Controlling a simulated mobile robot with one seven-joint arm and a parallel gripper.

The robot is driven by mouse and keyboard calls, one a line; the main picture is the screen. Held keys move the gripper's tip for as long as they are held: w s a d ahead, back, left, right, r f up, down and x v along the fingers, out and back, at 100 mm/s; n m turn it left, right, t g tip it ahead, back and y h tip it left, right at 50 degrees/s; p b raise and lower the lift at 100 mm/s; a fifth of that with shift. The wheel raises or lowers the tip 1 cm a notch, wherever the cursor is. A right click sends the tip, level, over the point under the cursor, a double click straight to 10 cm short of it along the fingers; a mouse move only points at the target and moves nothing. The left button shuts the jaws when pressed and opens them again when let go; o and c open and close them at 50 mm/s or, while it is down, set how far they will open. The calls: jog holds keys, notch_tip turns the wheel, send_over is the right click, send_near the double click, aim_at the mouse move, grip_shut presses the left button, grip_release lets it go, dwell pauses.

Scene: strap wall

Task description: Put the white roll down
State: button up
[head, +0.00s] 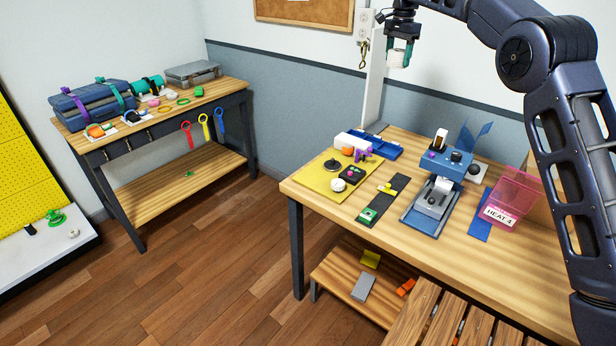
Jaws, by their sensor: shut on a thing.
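My gripper (400,56) is at the top of the head view, high above the back of the right-hand workbench (480,258) and in front of the wall. Its teal fingers are shut on a small whitish thing, the white roll (399,43), which shows only partly between them. The roll is in the air, well clear of the bench top. Its far side is hidden by the fingers.
The bench holds a yellow mat (312,181) with small items, a blue tray (385,148), a blue-grey press (447,165) and a pink clear bin (515,190). A tall white post (374,85) stands behind. Bare wood shows along the front.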

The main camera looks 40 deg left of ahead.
jog(key=s+a+n, duration=0.2)
jog(key=s+a, duration=0.8)
jog(key=s, duration=0.2)
jog(key=n, duration=0.2)
send_over(308, 176)
jog(key=f, duration=0.1)
notch_tip(308, 176, down, 38)
jog(key=shift+w+a+r, duration=0.1)
jog(key=shift+r, duration=0.1)
jog(key=shift+f, duration=0.15)
jog(key=o, duration=1)
jog(key=shift+o, duration=0.2)
notch_tip(308, 176, up, 12)
